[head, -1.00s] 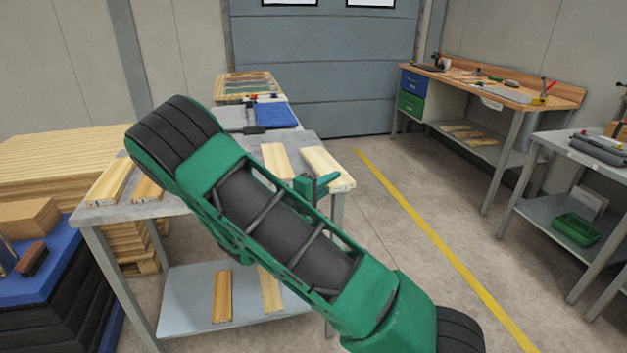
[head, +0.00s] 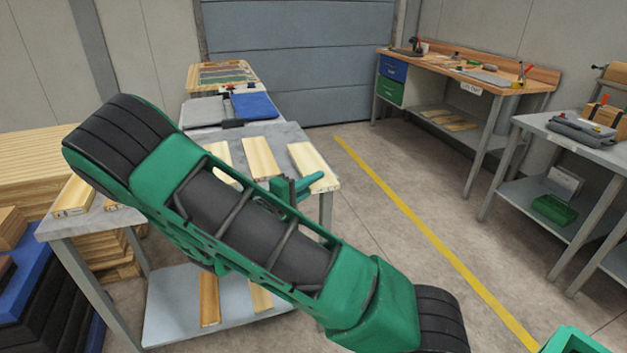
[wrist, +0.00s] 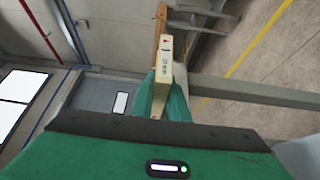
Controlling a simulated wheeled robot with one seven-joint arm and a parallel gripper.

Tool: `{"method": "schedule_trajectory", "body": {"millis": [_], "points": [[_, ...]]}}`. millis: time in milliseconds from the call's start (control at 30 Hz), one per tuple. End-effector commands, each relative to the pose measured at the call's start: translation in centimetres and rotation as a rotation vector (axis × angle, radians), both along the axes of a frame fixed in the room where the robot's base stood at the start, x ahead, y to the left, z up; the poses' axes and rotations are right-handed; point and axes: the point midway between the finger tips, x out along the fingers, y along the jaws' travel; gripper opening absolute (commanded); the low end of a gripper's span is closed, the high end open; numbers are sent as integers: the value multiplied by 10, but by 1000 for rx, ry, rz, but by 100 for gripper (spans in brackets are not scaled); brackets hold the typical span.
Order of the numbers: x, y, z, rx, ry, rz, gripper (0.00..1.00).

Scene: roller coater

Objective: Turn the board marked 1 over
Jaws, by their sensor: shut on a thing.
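My gripper (wrist: 165,98) is shut on the end of a pale wooden board (wrist: 165,62) in the wrist view. The end face of this board carries small dark and red marks, too blurred to read for certain. In the head view my gripper (head: 298,187) is at the near end of the rightmost board (head: 309,162) on the grey table (head: 290,133); this appears to be the held one. I cannot tell whether it is lifted. Two more boards (head: 260,158) (head: 221,154) lie to its left, partly behind my arm. Another board (head: 75,194) lies at the table's left end.
Boards also lie on the table's lower shelf (head: 178,305). Stacked timber (head: 40,150) stands at left. Benches (head: 480,75) stand at right, with clear floor and a yellow line (head: 420,223) between.

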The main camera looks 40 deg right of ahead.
Motion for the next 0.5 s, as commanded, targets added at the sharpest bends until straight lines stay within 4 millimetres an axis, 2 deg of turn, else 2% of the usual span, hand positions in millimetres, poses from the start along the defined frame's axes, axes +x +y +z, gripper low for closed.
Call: {"method": "schedule_trajectory", "body": {"millis": [333,367,433,500], "points": [[0,1,-3,-1,-1,1,0],[0,1,-3,-1,-1,1,16],[0,0,-3,-1,-1,1,33],[0,0,-3,-1,-1,1,36]]}}
